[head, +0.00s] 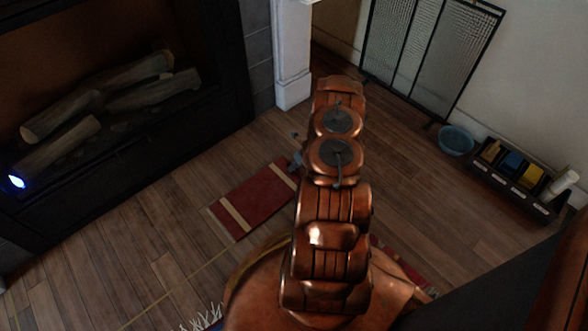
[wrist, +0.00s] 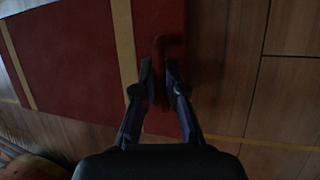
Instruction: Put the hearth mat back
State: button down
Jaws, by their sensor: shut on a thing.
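The hearth mat (head: 252,202) is dark red with tan stripes across it. It lies on the wood floor in front of the fireplace, and its right end is hidden behind my arm in the head view. In the wrist view the mat (wrist: 75,55) fills the upper left and middle. My gripper (wrist: 160,78) is over the mat's striped end, its fingers shut around a narrow red upright part, which looks like a handle of the mat. In the head view my gripper (head: 297,155) is mostly hidden by my arm.
The dark fireplace (head: 120,165) with logs stands at left, beside a white pillar (head: 291,55). A fire screen (head: 430,55), a blue bowl (head: 456,140) and a caddy (head: 510,180) stand along the right wall. A thin yellow line (head: 180,282) crosses the floor. A fringed rug (head: 208,320) shows at the bottom.

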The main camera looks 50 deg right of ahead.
jog(key=c, duration=1.2)
grip_release()
jog(key=shift+d, duration=0.1)
jog(key=shift+c, duration=0.2)
jog(key=shift+s+r, duration=0.1)
jog(key=shift+r, duration=0.05)
